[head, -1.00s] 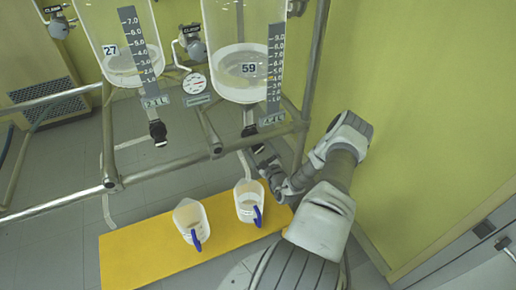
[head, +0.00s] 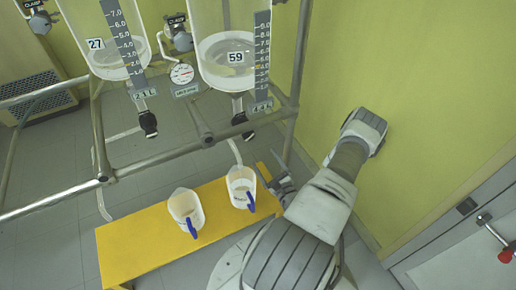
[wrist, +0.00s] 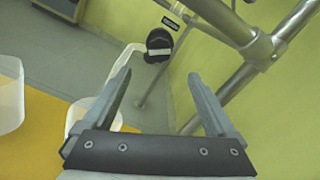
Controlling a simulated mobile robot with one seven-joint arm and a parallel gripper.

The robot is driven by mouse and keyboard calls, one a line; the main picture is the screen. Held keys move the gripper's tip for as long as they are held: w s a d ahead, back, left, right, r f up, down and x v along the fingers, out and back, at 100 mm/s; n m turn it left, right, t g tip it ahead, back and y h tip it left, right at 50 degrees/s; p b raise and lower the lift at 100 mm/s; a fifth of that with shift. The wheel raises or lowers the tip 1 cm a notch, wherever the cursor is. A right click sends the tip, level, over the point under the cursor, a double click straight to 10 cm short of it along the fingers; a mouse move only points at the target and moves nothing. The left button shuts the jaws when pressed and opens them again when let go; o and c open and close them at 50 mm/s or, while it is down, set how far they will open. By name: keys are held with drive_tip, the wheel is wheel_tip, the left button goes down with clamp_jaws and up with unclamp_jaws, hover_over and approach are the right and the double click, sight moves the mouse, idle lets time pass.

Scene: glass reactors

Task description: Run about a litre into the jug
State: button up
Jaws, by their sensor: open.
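Reactor 59 (head: 222,75), a glass vessel with pale liquid in its lower part, hangs at the upper middle. Its black drain valve handle (head: 243,126) is below it, with a pale tube leading down to the right-hand jug (head: 241,184). Reactor 27 (head: 100,50) is to the left, with its own black handle (head: 148,122). A second jug (head: 185,208) stands left of the first; both have blue handles. My gripper (wrist: 158,77) is open and empty in the wrist view, with a black valve part (wrist: 158,42) beyond its fingertips, apart from them. Liquid inside the jugs is unclear.
The jugs stand on a yellow bench (head: 140,238). Metal frame rails (head: 150,165) run across in front of the reactors and close to my gripper at the right of the wrist view. A gauge (head: 182,73) sits between the reactors. A green wall (head: 420,120) is at the right.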

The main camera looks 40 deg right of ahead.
drive_tip(key=shift+v, duration=1.55)
idle(6.5)
